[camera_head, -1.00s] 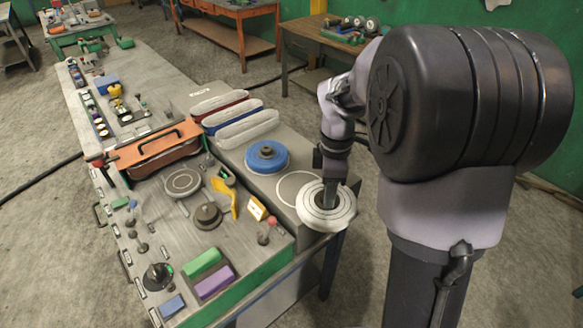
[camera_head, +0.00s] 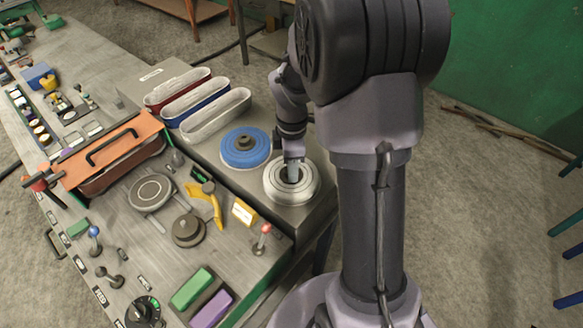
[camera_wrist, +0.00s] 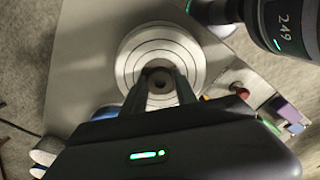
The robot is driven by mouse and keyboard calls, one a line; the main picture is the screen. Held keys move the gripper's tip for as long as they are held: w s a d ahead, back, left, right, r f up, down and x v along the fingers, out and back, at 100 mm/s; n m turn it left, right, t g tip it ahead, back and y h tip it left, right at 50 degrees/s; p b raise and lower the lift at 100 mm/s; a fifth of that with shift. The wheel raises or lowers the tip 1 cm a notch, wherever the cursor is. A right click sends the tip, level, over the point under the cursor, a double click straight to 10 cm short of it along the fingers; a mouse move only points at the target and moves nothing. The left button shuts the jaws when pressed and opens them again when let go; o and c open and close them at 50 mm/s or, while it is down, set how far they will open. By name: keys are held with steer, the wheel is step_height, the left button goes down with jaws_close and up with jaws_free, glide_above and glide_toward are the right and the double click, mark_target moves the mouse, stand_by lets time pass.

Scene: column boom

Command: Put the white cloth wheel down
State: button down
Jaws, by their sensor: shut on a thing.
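The white cloth wheel (camera_head: 275,190) is a round white disc with dark ring lines and a dark hub. In the head view it lies flat at the right end of the grey bench surface, over the spot where a marked circle showed. My gripper (camera_head: 292,176) points down at its middle and is shut on the hub. In the wrist view the wheel (camera_wrist: 137,55) lies beyond my gripper (camera_wrist: 160,86), whose two fingers close on the hub. Whether the wheel's underside touches the surface is hidden.
A blue wheel (camera_head: 232,159) lies close to the left of the white wheel. Red, blue and white belts (camera_head: 222,117) lie behind it. The bench edge is close on the right.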

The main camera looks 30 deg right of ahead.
steer(key=shift+r, duration=0.1)
steer(key=c, duration=0.9)
jaws_free()
steer(key=shift+c, duration=0.2)
